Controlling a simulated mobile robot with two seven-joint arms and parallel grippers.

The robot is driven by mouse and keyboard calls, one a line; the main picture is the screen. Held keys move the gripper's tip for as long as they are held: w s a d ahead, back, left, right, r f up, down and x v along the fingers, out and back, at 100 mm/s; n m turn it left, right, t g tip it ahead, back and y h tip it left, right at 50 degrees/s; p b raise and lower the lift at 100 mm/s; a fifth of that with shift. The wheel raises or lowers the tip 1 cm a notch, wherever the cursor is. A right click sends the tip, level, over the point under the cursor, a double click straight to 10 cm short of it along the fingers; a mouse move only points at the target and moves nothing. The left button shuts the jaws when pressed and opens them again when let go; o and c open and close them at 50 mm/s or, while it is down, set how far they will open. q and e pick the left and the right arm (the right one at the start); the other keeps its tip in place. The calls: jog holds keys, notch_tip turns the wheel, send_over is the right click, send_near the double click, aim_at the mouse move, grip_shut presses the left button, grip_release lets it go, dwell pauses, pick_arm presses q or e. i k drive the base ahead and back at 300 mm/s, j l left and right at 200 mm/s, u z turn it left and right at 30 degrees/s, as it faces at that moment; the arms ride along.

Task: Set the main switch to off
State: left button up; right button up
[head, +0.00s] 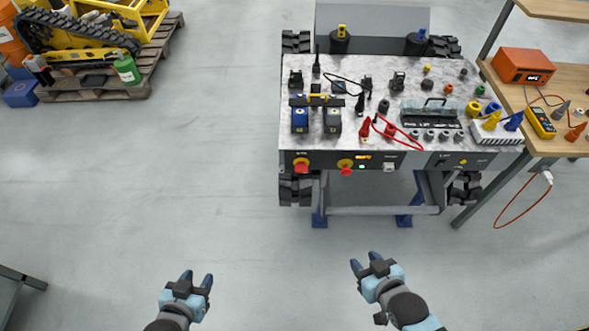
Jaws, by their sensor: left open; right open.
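The tracked carrier (455,160) stands at the upper middle with its dark front panel facing me. A small lit display (363,157) is beside the second one. My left gripper (197,279) is open and empty at the bottom, well short of the carrier. My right gripper (365,262) is open and empty, below the carrier and apart from it.
A workbench (558,80) with an orange device (523,66) and a yellow meter (540,122) adjoins the carrier's right side. An orange cable (520,205) hangs from it. A loaded pallet (120,90) is at the upper left. The floor between my grippers and the carrier is clear.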

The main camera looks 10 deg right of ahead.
aim_at(301, 167)
jog(key=j+z, duration=0.3)
jog(key=j, duration=0.75)
jog(key=i+j, duration=0.15)
jog(key=j, duration=0.2)
jog(key=i+j, duration=0.35)
jog(key=j, duration=0.3)
jog(key=l+z, duration=0.05)
